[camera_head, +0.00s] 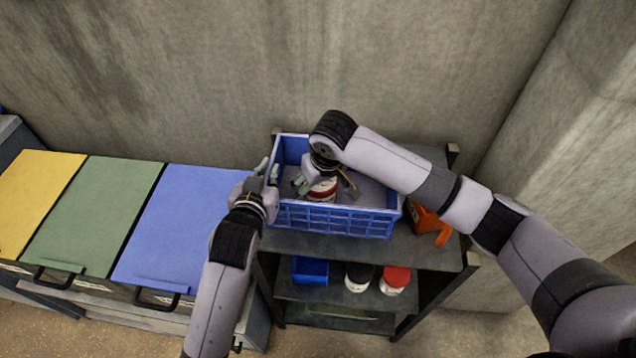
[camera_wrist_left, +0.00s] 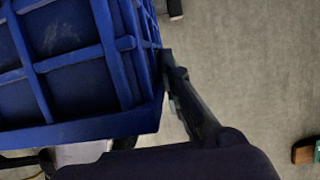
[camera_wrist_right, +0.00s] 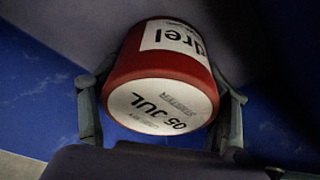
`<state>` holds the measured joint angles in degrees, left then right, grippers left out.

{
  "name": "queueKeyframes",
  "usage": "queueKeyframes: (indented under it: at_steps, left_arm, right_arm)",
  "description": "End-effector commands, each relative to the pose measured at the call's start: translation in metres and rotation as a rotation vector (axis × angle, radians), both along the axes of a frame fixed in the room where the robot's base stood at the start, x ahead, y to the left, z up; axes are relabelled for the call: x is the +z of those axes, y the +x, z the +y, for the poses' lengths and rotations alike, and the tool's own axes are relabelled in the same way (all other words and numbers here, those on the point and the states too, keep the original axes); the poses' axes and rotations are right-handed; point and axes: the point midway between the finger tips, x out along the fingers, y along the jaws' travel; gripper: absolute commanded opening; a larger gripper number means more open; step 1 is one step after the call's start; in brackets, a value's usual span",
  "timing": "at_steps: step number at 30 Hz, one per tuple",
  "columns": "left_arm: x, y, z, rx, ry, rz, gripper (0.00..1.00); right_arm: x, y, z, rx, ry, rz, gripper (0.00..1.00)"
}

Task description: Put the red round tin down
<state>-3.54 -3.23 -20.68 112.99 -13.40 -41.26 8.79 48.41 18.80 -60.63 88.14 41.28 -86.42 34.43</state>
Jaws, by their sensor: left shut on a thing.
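The red round tin (camera_head: 322,191) stands inside the blue crate (camera_head: 335,220), towards its left end. In the right wrist view the red tin (camera_wrist_right: 165,70) shows a white lid with "05 JUL" and a white label on its side. My right gripper (camera_head: 325,187) reaches down into the crate with its fingers spread on either side of the tin. In the right wrist view, narrow gaps seem to separate the fingers from the tin. My left gripper (camera_head: 268,178) is shut on the crate's left side; the crate wall (camera_wrist_left: 80,60) fills the upper left of the left wrist view.
The crate stands on a dark shelf unit (camera_head: 420,250). An orange object (camera_head: 430,226) lies right of the crate. A lower shelf holds a blue bin (camera_head: 310,270), a white-and-black jar (camera_head: 358,278) and a red-lidded jar (camera_head: 395,280). Yellow, green and blue lidded bins (camera_head: 185,225) stand left.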

Motion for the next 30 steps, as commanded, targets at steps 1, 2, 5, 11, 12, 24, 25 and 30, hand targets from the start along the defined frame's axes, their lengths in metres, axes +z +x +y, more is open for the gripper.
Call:
queueKeyframes:
  at_steps: [1,2,5,11,12,24,25,30]
  left_arm:
    - [0.000,0.000,0.000,0.000,0.000,0.000,0.00]
    - [0.000,0.000,0.000,0.000,0.000,0.000,0.00]
    - [0.000,0.000,0.000,0.000,0.000,0.000,0.00]
    - [0.000,0.000,0.000,0.000,0.000,0.000,0.00]
    - [0.000,0.000,0.000,0.000,0.000,0.000,0.00]
    - [0.000,0.000,0.000,0.000,0.000,0.000,0.00]
    - [0.000,0.000,0.000,0.000,0.000,0.000,0.00]
    - [0.000,0.000,0.000,0.000,0.000,0.000,0.00]
  right_arm:
    - [0.000,0.000,0.000,0.000,0.000,-0.001,0.75]
    - [0.000,0.000,0.000,0.000,0.000,0.000,0.77]
    - [0.001,0.000,0.000,0.000,0.000,-0.001,0.84]
    - [0.001,0.000,0.000,0.000,0.000,-0.001,0.88]
    - [0.001,0.000,0.000,0.000,0.000,-0.001,0.88]
    - [0.033,-0.007,-0.002,0.002,0.002,-0.004,0.88]
    - [0.040,-0.008,-0.003,0.002,0.003,-0.004,0.88]
    - [0.076,-0.018,-0.007,0.002,0.002,-0.005,0.88]
